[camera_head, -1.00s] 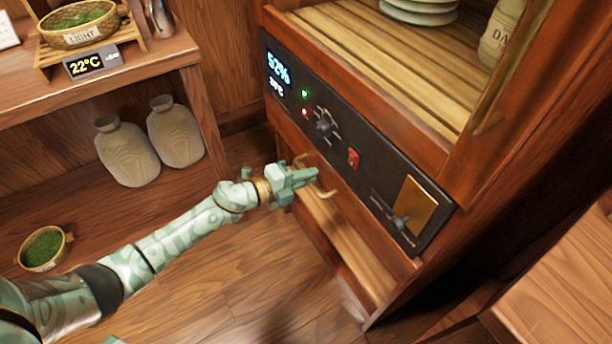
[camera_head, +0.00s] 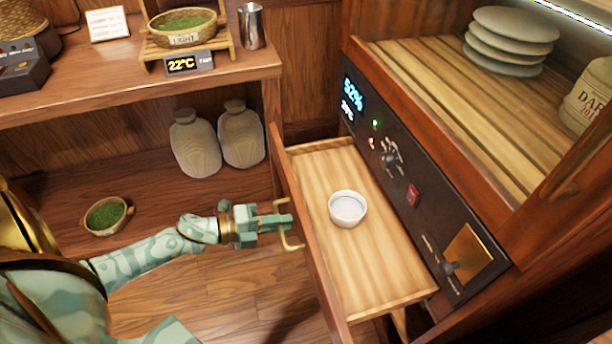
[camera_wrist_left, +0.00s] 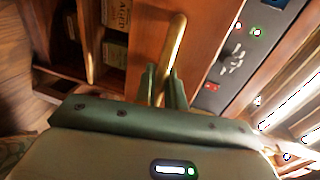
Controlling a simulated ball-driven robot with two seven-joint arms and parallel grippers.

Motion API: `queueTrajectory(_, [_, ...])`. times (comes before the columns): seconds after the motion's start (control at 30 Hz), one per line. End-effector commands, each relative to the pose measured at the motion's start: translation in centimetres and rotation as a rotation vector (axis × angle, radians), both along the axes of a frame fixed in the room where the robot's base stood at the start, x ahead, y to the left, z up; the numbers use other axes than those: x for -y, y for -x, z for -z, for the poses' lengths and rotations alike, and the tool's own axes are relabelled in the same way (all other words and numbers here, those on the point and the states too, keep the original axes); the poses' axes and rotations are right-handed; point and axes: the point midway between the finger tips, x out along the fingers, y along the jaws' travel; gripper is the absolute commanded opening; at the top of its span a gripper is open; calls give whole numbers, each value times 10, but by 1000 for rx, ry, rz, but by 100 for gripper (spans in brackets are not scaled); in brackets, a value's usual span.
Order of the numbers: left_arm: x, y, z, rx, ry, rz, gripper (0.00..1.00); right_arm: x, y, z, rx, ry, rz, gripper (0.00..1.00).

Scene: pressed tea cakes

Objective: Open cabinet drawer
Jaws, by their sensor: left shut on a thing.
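The cabinet drawer (camera_head: 390,280) is pulled out below the black control panel. Its light wooden inside shows, and a small white bowl (camera_head: 347,209) sits in it. My left gripper (camera_head: 287,222) is at the brass handle (camera_head: 291,243) on the outer face of the drawer front, shut on it. In the left wrist view the two fingers (camera_wrist_left: 163,88) close around the brass handle (camera_wrist_left: 175,45). My right gripper is not in view.
The black control panel (camera_head: 413,195) is above the drawer. Stacked plates (camera_head: 508,40) stand on the cabinet shelf. Two jars (camera_head: 195,143) and a bowl of green tea (camera_head: 107,215) are on the low shelf at left. Open wooden floor (camera_head: 235,290) lies in front of the drawer.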

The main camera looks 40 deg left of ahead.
Motion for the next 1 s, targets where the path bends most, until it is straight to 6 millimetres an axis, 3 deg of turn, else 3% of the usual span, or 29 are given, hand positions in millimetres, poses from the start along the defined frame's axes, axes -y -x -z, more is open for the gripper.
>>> queueTrajectory(0.3, [-23,29,0,-1,-1,-1,0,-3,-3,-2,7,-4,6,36])
queueTrajectory(0.77, [-26,33,0,-1,-1,-1,0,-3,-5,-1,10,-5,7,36])
queueTrajectory(0.8, [-26,33,0,-1,-1,-1,14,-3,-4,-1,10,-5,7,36])
queueTrajectory(0.87, [-26,33,1,-1,-1,-1,28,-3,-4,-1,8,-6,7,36])
queueTrajectory(1.0, [-26,33,0,0,0,-1,28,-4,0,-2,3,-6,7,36])
